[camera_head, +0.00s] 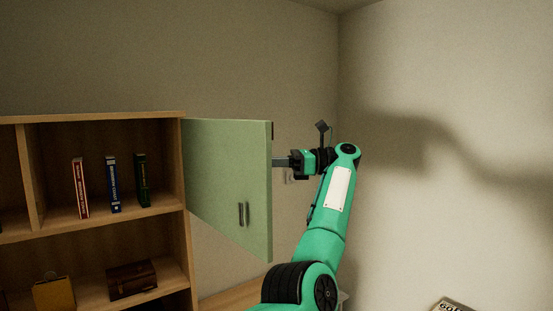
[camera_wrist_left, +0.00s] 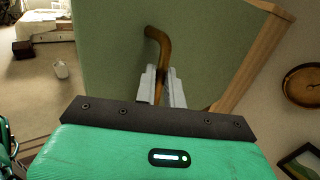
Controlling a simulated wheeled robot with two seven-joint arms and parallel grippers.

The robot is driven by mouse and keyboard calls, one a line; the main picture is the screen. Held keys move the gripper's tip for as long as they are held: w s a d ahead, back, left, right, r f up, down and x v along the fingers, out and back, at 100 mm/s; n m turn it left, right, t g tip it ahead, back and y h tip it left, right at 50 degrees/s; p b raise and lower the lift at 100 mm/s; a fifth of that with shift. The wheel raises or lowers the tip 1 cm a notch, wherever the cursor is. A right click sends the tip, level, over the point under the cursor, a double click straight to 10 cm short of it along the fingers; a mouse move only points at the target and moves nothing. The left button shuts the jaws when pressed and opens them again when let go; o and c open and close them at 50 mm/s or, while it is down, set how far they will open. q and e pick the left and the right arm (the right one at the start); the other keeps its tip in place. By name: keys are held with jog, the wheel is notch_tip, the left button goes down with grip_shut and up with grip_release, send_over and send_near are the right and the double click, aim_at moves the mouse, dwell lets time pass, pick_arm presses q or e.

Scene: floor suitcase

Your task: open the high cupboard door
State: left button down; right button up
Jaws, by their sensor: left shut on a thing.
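The green cupboard door (camera_head: 215,165) stands swung open from the right side of the wooden cupboard (camera_head: 182,150) in the head view. A dark upright handle (camera_head: 242,214) shows on its visible face. My left gripper (camera_head: 278,162) is on the right side of the door, fingers pointing at it; their tips are hidden there. In the left wrist view the gripper (camera_wrist_left: 160,88) is shut on a brown curved handle (camera_wrist_left: 157,45) on the green door face (camera_wrist_left: 110,50). The handle's lower part is between the fingers. My right gripper is not in view.
Books (camera_head: 113,184) stand on the upper shelf, and boxes (camera_head: 132,279) on the lower one. A bare wall (camera_head: 450,120) is at the right. The left wrist view shows a round wall object (camera_wrist_left: 303,86) and a bed (camera_wrist_left: 45,22) far off.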

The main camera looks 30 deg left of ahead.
pick_arm(q)
jog(key=shift+s+a+r, duration=0.1)
jog(key=shift+a, duration=0.2)
